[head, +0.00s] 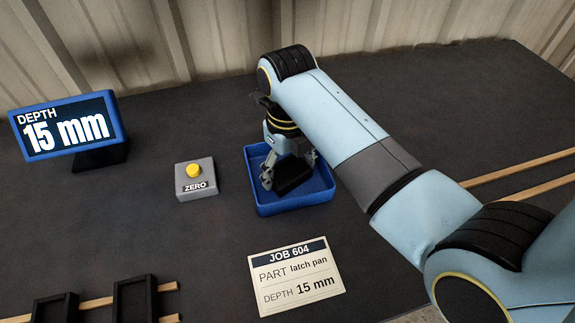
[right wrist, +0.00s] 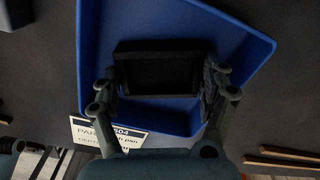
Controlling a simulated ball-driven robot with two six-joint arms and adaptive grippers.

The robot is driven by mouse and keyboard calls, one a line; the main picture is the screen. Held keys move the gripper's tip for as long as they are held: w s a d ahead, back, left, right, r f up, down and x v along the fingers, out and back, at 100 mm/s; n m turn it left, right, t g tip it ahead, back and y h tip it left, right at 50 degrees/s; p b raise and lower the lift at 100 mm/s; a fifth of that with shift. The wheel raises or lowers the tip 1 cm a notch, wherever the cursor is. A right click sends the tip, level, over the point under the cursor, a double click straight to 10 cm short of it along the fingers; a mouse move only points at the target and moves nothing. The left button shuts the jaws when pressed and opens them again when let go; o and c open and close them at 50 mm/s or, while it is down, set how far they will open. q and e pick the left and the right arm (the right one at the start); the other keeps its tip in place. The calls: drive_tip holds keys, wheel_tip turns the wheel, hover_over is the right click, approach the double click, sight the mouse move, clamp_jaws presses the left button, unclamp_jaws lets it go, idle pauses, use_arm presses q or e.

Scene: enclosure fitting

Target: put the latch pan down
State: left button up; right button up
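The latch pan (head: 296,178), a small black open box, is at the blue tray (head: 300,209). In the right wrist view the pan (right wrist: 158,73) shows against the floor of the tray (right wrist: 95,50). My right gripper (head: 286,172) points down over the tray. Its two fingers (right wrist: 160,85) press against opposite sides of the pan. Whether the pan's underside touches the tray floor is hidden. My left gripper is not in view.
A depth display (head: 68,128) reads 15 mm. A grey ZERO box with a yellow button (head: 193,171) stands left of the tray. A job card (head: 296,277) says latch pan, 15 mm. Black parts (head: 133,300) sit on wooden rails at lower left; more rails (head: 520,170) lie right.

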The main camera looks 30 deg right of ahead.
sight(288, 176)
drive_tip(key=shift+o, duration=0.5)
drive_tip(key=shift+r, duration=0.1)
drive_tip(key=shift+r, duration=0.25)
wheel_tip(288, 176, up, 12)
drive_tip(key=shift+f, duration=0.15)
drive_tip(key=shift+s+f, duration=0.1)
